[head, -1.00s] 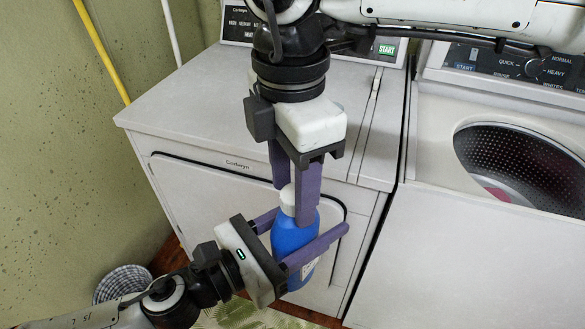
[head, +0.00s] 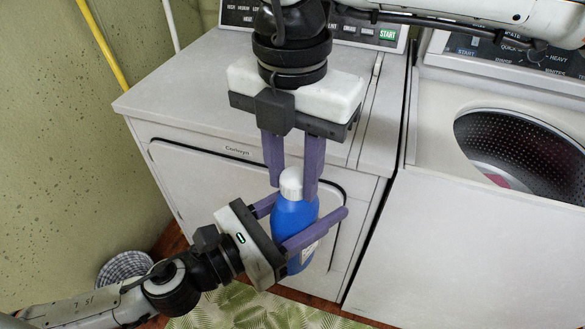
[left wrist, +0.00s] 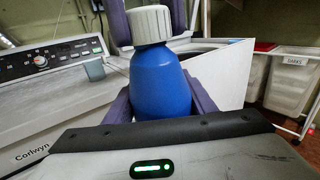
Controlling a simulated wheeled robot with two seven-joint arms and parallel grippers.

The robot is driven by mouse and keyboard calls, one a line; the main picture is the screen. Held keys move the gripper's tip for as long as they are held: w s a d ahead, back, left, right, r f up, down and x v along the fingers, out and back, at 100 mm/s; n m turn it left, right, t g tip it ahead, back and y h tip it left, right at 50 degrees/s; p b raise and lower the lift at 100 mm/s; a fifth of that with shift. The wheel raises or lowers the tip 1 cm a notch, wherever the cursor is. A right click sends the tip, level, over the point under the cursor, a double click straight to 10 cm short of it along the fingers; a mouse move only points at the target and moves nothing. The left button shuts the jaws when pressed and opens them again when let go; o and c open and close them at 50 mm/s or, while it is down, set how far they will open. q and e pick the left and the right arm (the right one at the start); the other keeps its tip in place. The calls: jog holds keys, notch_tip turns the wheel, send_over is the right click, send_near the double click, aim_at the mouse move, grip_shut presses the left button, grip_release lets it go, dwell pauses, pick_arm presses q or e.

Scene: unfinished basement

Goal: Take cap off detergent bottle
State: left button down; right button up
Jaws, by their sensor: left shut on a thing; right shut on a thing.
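A blue detergent bottle (head: 293,220) with a white cap (head: 291,183) is held upright in front of the dryer. My left gripper (head: 308,206) comes in from the lower left and is shut on the bottle's body, one finger on each side. My right gripper (head: 292,187) points down from above and is shut on the cap, its purple fingers on either side. In the left wrist view the bottle (left wrist: 160,85) stands between my left fingers. The ribbed cap (left wrist: 150,24) sits on the bottle's neck between my right fingers. The bottle's lower part is hidden there.
A white dryer (head: 215,95) stands behind the bottle, and an open washer (head: 480,240) is at the right. A laundry basket (head: 124,268) and a leaf-patterned rug (head: 245,308) are on the floor. Yellow and white poles lean by the wall. Storage bins (left wrist: 290,85) show in the left wrist view.

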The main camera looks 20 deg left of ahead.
jog(key=n, duration=0.4)
jog(key=shift+n, duration=0.4)
jog(key=n, duration=0.6)
jog(key=shift+d+r+n, duration=0.1)
jog(key=shift+n, duration=0.3)
jog(key=n, duration=0.6)
jog(key=shift+w+n, duration=0.2)
jog(key=shift+n, duration=0.1)
jog(key=n, duration=0.6)
jog(key=shift+w+n, duration=0.1)
jog(key=shift+n, duration=0.2)
jog(key=n, duration=0.6)
jog(key=shift+w, duration=0.1)
jog(key=n, duration=1.6)
jog(key=shift+a, duration=0.2)
